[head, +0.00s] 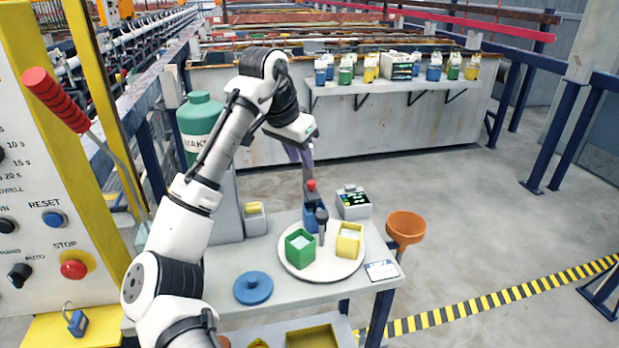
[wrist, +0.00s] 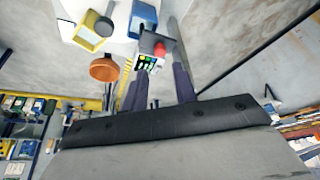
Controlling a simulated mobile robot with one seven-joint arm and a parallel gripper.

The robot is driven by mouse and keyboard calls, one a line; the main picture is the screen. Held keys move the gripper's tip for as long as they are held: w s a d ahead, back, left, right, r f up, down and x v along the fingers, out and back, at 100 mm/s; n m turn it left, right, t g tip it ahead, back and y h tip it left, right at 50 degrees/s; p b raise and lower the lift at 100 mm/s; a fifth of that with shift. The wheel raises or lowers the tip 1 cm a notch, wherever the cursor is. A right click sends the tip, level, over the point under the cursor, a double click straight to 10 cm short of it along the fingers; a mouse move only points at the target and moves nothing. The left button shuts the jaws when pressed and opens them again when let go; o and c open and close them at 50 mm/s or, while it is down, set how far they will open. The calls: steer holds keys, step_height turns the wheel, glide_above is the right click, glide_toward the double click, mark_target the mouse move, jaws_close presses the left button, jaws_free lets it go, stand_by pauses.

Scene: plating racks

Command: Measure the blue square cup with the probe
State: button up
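The blue square cup (head: 314,216) stands at the back of a round white plate (head: 327,266), and it also shows at the top of the wrist view (wrist: 144,17). A red-topped piece (head: 311,185), perhaps the probe, shows just above the cup; I cannot tell whether it is in the cup or behind it. In the wrist view the red top (wrist: 160,48) lies between my fingertips. My gripper (wrist: 161,65) points down over this area with its fingers apart; no grip on the red-topped piece is visible. A meter (head: 354,202) with a lit display stands right of the cup.
A green cup (head: 300,248) and a yellow cup (head: 348,240) share the plate, with a black-knobbed post (head: 321,216) between them. An orange funnel (head: 405,228) is at the bench's right edge. A blue lid (head: 253,288) lies front left. A labelled card (head: 381,270) lies front right.

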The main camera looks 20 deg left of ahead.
mark_target(311, 182)
steer(key=p+x, duration=0.1)
steer(key=x, duration=0.7)
steer(key=shift+w+f, duration=0.1)
steer(key=shift+f, duration=0.1)
jaws_close()
